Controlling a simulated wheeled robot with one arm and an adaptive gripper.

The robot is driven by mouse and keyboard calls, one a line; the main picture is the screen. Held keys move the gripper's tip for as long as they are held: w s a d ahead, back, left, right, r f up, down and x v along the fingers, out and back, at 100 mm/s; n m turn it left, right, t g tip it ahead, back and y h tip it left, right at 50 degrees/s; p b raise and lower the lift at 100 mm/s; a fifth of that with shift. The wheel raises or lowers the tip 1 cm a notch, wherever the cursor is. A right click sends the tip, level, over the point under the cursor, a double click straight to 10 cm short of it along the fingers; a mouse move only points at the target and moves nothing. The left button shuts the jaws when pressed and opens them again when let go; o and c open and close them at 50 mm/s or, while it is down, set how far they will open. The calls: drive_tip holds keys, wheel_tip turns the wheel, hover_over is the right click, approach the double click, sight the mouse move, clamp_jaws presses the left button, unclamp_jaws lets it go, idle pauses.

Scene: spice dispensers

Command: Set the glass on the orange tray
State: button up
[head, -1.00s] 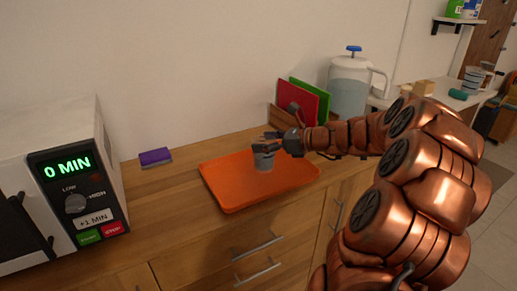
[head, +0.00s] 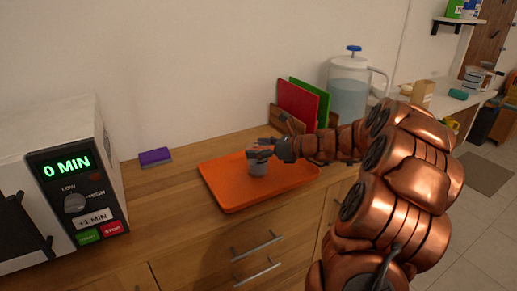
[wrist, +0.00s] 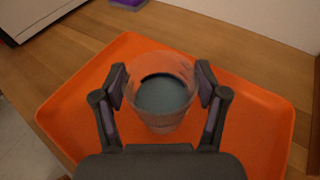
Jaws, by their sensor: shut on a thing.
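The glass (head: 258,168) is a small clear cup with a greyish bottom, upright over the middle of the orange tray (head: 226,195). My gripper (head: 259,151) is shut on the glass near its rim, coming in from the right. In the wrist view the two fingers (wrist: 162,88) press on both sides of the glass (wrist: 163,112), and the orange tray (wrist: 265,115) lies around it. The glass looks at or just above the tray surface; I cannot tell whether it touches.
A water pitcher (head: 348,90) and a rack with red (head: 298,104) and green boards stand at the back right. Bare counter lies left of the tray.

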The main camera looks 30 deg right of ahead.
drive_tip(key=shift+f, duration=0.1)
drive_tip(key=o, duration=1.6)
drive_tip(key=shift+s+d+r, duration=0.15)
drive_tip(key=shift+r, duration=0.05)
drive_tip(key=v, duration=1.1)
drive_tip(key=shift+s, duration=0.3)
drive_tip(key=shift+d, duration=0.1)
